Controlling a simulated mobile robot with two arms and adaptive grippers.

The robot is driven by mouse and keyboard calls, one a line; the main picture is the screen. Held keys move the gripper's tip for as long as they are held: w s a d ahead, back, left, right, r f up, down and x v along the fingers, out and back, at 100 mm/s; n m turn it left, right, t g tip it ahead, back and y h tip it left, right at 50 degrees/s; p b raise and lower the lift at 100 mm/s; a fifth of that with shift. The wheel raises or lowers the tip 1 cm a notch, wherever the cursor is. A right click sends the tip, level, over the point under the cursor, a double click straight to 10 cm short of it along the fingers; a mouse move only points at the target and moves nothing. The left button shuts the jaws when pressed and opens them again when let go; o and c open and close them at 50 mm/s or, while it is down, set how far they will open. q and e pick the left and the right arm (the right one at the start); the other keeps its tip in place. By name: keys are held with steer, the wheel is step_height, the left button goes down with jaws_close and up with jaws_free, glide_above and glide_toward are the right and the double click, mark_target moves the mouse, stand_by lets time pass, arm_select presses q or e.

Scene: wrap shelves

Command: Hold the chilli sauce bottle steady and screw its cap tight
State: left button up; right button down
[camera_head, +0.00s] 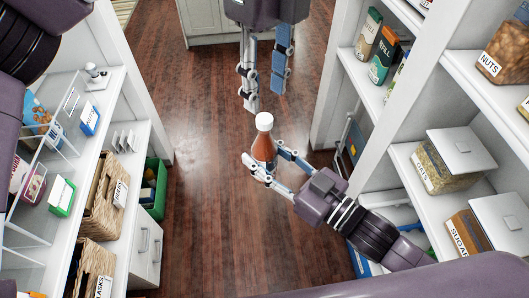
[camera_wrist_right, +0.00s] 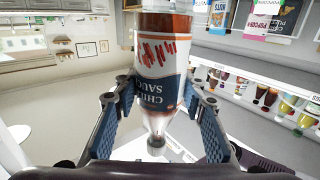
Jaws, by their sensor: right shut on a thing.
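The chilli sauce bottle (camera_head: 264,149) stands about upright in the air, with red-brown sauce inside. My right gripper (camera_head: 268,161) is shut on its body. In the right wrist view the bottle (camera_wrist_right: 162,75) shows upside down between the blue finger pads, with its dark label and red chilli pictures facing the camera. The white cap (camera_head: 264,121) sits on top of the neck; how tight it is cannot be told. My left gripper (camera_head: 264,98) is above the bottle, fingers pointing down, open and empty. Its fingertips are apart from the cap.
White shelves stand on both sides. The left one (camera_head: 107,85) holds baskets (camera_head: 106,195) and small boxes. The right one holds labelled jars, such as nuts (camera_head: 503,52) and oats (camera_head: 443,170). A green crate (camera_head: 155,188) stands at left. The wooden floor (camera_head: 205,120) between is clear.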

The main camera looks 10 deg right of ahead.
mark_target(264, 117)
arm_select(q)
steer(key=n, duration=0.3)
steer(key=r+n, duration=0.1)
steer(key=n, duration=0.8)
steer(key=r+n, duration=0.1)
steer(key=n, duration=0.1)
steer(key=shift+w, duration=0.1)
steer(key=shift+a+f, duration=0.1)
steer(key=shift+f, duration=3.9)
steer(key=shift+c, duration=0.2)
jaws_close()
